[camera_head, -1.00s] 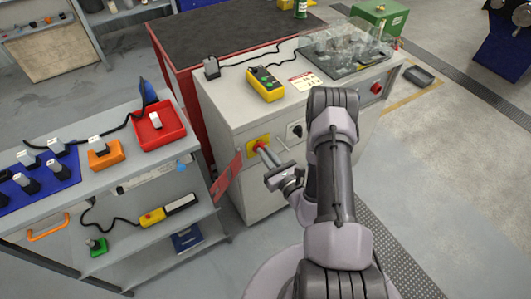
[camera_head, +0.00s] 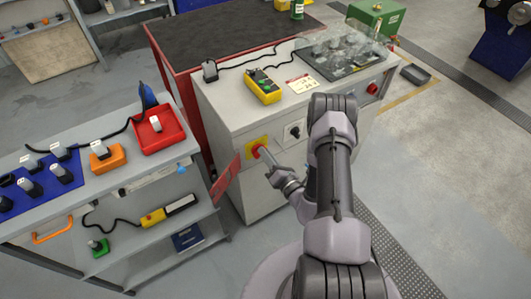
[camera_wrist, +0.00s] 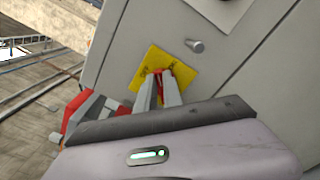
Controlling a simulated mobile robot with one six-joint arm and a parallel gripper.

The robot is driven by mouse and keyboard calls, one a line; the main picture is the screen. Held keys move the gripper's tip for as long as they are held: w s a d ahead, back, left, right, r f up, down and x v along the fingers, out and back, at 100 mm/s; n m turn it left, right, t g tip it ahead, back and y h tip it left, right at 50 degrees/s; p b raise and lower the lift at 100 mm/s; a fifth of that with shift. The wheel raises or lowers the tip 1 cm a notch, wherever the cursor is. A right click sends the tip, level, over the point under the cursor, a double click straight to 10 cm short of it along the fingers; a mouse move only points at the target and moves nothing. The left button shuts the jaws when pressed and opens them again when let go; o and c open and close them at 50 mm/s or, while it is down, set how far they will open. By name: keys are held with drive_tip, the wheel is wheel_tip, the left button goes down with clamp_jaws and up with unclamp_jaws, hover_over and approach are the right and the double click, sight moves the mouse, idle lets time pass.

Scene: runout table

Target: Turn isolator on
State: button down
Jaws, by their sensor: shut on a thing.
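The isolator has a yellow plate (camera_head: 251,143) on the grey cabinet's front, with a red handle at its middle. In the wrist view the yellow plate (camera_wrist: 150,65) sits tilted and the red handle (camera_wrist: 160,72) shows between my fingertips. My gripper (camera_head: 262,154) reaches the plate from the lower right; it also shows in the wrist view (camera_wrist: 160,84). It is shut on the red handle. The fingers hide part of the handle, so its exact angle is hard to tell.
A black rotary switch (camera_head: 295,132) sits right of the isolator on the grey cabinet (camera_head: 225,110). A workbench (camera_head: 110,178) with a red tray (camera_head: 168,140) stands at left. Open floor lies at right.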

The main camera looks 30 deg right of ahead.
drive_tip(key=shift+d+f+m, duration=0.1)
drive_tip(key=shift+f+m, duration=0.1)
drive_tip(key=shift+m, duration=1.9)
drive_tip(key=shift+d+f+m, duration=0.1)
drive_tip(key=shift+f+m, duration=0.1)
drive_tip(key=shift+m, duration=1.9)
drive_tip(key=c, duration=1.5)
unclamp_jaws()
drive_tip(key=shift+w, duration=0.1)
drive_tip(key=shift+f, duration=0.1)
